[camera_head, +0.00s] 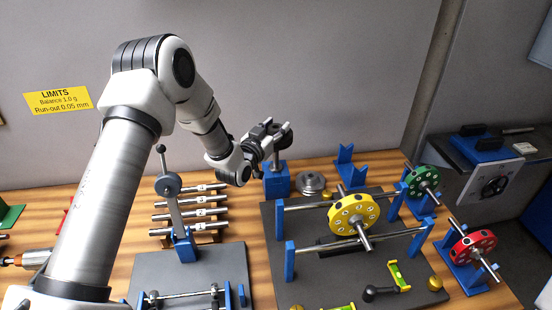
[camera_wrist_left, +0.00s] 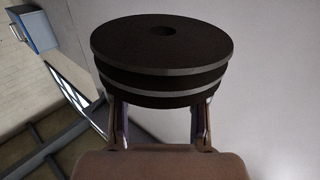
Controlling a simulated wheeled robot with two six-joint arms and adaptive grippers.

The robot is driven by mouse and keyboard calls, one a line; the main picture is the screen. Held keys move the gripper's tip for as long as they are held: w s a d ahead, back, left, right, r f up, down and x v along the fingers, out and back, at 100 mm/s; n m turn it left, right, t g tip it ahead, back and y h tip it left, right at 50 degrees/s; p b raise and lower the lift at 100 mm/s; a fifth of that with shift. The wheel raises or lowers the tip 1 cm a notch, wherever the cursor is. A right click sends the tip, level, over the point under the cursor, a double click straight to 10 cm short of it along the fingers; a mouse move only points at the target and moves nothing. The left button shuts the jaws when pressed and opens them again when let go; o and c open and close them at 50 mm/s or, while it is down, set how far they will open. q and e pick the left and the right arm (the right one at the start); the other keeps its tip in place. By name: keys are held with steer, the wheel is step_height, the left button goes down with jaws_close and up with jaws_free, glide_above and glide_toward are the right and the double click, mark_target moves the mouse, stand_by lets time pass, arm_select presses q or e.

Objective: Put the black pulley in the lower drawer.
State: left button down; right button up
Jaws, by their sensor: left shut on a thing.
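My left gripper (camera_head: 270,137) is raised over the back of the bench. It is shut on the black pulley (camera_head: 284,136). In the left wrist view the black pulley (camera_wrist_left: 162,55) is a thick grooved disc with a central hole, gripped at its near rim by both fingers (camera_wrist_left: 160,122). A blue block with a grey post (camera_head: 276,180) stands below the pulley in the head view; I cannot tell whether post and pulley touch. I cannot make out the lower drawer. My right gripper is not in view.
A yellow rotor (camera_head: 345,208) rests on a blue-posted stand. Green (camera_head: 423,182) and red (camera_head: 465,250) rotors stand to the right. Silver discs (camera_head: 312,182) lie beside the blue block. Shafts (camera_head: 200,213) are racked at left. A grey machine with a dial (camera_head: 491,187) is beyond the bench.

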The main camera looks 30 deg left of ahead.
mark_target(274, 156)
arm_select(q)
steer(key=f, duration=0.1)
steer(key=f+p, duration=0.1)
steer(key=f, duration=0.3)
steer(key=shift+w+f, duration=0.2)
steer(key=shift+w, duration=0.1)
step_height(274, 156, down, 3)
steer(key=shift+s+r+p, duration=0.1)
steer(key=shift+s+p, duration=0.05)
steer(key=shift+p, duration=0.6)
steer(key=shift+f, duration=0.55)
steer(key=c, duration=0.7)
jaws_free()
steer(key=shift+f, duration=0.1)
steer(key=shift+c, duration=0.2)
steer(key=shift+o, duration=0.7)
steer(key=shift+s, duration=0.1)
